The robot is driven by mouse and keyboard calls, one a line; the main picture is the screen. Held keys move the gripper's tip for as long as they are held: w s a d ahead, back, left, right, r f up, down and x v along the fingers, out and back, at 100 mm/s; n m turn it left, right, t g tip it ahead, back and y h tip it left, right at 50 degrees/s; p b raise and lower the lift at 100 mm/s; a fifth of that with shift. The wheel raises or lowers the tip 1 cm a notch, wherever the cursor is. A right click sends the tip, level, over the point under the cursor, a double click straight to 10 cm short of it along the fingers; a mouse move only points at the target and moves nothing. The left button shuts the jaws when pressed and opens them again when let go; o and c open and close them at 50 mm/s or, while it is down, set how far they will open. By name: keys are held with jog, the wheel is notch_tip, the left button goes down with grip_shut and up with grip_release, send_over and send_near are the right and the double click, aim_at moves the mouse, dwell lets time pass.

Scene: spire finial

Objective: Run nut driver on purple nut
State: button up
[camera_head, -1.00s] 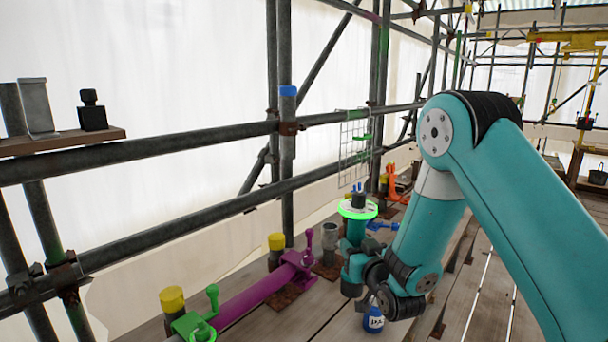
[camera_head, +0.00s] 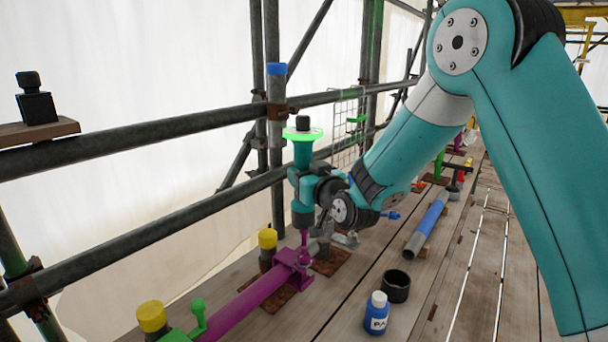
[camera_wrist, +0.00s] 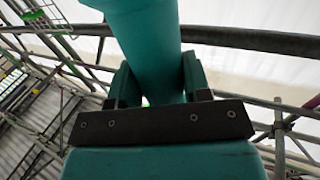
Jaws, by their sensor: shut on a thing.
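The nut driver (camera_head: 303,154) is a teal upright tool with a glowing green ring and dark knob on top. My gripper (camera_head: 305,186) is shut on its body. The driver also fills the space between the jaws in the wrist view (camera_wrist: 146,45). The two look lined up and touching or nearly so; I cannot tell whether the socket is seated. The purple tube (camera_head: 245,304) runs toward the lower left.
A yellow-capped post (camera_head: 267,245) stands just left of the clamp. A blue pipe (camera_head: 428,226) lies farther back. Scaffold rails (camera_head: 150,222) run along the left.

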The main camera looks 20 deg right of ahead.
aim_at(309, 226)
jog(key=shift+s+b, duration=0.1)
jog(key=shift+b, duration=0.35)
jog(key=shift+f+b, duration=0.2)
jog(key=shift+b, duration=0.1)
notch_tip(309, 226, down, 11)
jog(key=b, duration=1.2)
jog(key=shift+s+f, duration=0.15)
jog(key=shift+f, duration=0.35)
dwell(1.4)
